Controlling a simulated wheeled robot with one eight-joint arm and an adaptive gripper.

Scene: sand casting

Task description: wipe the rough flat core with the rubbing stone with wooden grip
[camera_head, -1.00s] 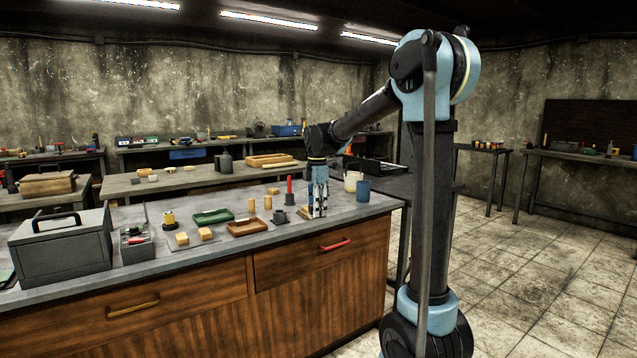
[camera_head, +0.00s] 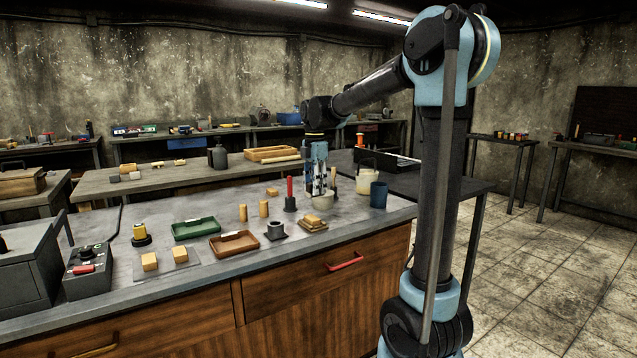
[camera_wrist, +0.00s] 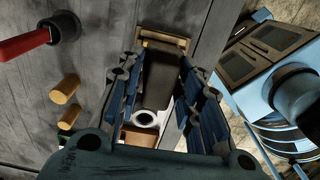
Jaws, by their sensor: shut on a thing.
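The flat core (camera_head: 313,225), a tan slab lying on a similar flat piece, is on the grey workbench near its front edge. My gripper (camera_head: 319,190) is above and slightly behind it. In the wrist view its fingers are shut on a dark grey block (camera_wrist: 160,78), which I take for the rubbing stone. The wooden grip is hidden between the fingers. In the wrist view the tan core (camera_wrist: 165,40) shows past the block's far end.
A grey ring-shaped holder (camera_head: 277,231) and brown tray (camera_head: 234,244) lie left of the core. A red-handled tool (camera_head: 290,194) stands upright behind. A blue cup (camera_head: 378,194) and a cream pot (camera_head: 366,182) stand to the right. Tan cylinders (camera_head: 264,209) stand farther left.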

